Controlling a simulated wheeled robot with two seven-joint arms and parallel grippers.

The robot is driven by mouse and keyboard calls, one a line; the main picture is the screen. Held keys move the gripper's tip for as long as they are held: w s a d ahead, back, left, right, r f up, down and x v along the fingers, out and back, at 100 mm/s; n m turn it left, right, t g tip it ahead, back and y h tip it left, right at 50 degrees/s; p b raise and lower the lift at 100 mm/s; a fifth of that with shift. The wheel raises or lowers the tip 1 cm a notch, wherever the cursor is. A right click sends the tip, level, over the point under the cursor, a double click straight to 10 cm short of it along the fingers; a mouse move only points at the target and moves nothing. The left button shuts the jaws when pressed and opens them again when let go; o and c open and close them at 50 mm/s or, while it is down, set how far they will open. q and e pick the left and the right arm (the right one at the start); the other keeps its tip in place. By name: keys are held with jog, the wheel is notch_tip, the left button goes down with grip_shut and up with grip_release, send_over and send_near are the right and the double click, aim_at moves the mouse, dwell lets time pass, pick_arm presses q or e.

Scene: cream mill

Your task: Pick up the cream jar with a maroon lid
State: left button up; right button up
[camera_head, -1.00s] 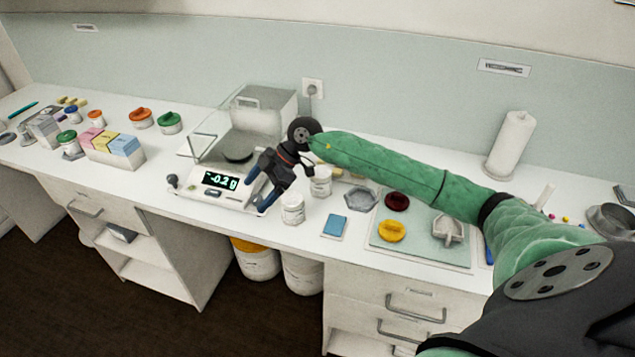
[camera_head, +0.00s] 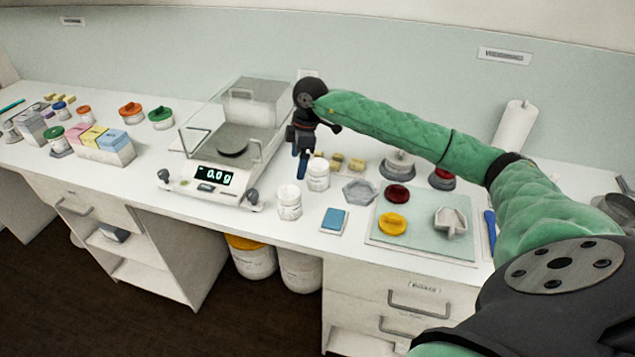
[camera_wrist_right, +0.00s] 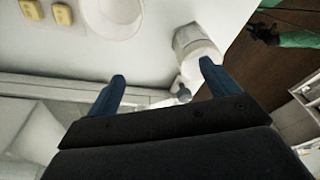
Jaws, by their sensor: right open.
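A dark maroon lid-like disc with a raised grip (camera_head: 397,194) lies at the back left of the pale green mat. A red-topped object (camera_head: 442,178) stands behind the mat, partly hidden by my right arm; I cannot tell whether it is a jar. Two white jars without coloured lids, a front one (camera_head: 289,202) and a back one (camera_head: 318,174), stand right of the balance. My right gripper (camera_head: 302,165) is open and empty, fingers down, close to the back jar. In the wrist view a white jar (camera_wrist_right: 195,45) is near its right fingertip. My left gripper (camera_wrist_right: 265,33) shows small there, its jaws unclear.
The balance (camera_head: 232,172) reads 0.0 g left of the jars. A blue pad (camera_head: 335,220), a grey hexagonal dish (camera_head: 360,191), a yellow lid (camera_head: 393,223) and the mat (camera_head: 430,245) lie to the right. Orange-lidded (camera_head: 131,112) and green-lidded (camera_head: 161,118) containers stand far left.

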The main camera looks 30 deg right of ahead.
aim_at(317, 175)
pick_arm(q)
jog(key=w+d+r+b, duration=0.2)
jog(key=w+r+b, duration=0.15)
jog(key=r, duration=0.35)
pick_arm(e)
jog(key=shift+w+d+f+m+h+p, duration=0.15)
jog(key=shift+d+f+m+h, duration=0.25)
jog(key=shift+d+f, duration=0.55)
jog(key=shift+w+d+f+m+h+p, duration=0.15)
jog(key=shift+d+f+m+h, duration=0.2)
jog(key=shift+d+f, duration=0.65)
jog(key=shift+w+d+f+m+h+p, duration=0.2)
jog(key=shift+d+f+h, duration=0.35)
jog(key=shift+d, duration=0.65)
notch_tip(317, 175, down, 4)
jog(key=shift+d+f+p, duration=0.1)
jog(key=shift+d+p, duration=0.05)
jog(key=shift+p, duration=1.1)
pick_arm(q)
notch_tip(317, 175, down, 9)
jog(key=s+a, duration=0.2)
jog(key=shift+s+a+f, duration=0.2)
jog(key=shift+s+a, duration=0.05)
pick_arm(e)
jog(key=shift+f, duration=0.55)
jog(key=c, duration=1.1)
jog(key=shift+r, duration=0.1)
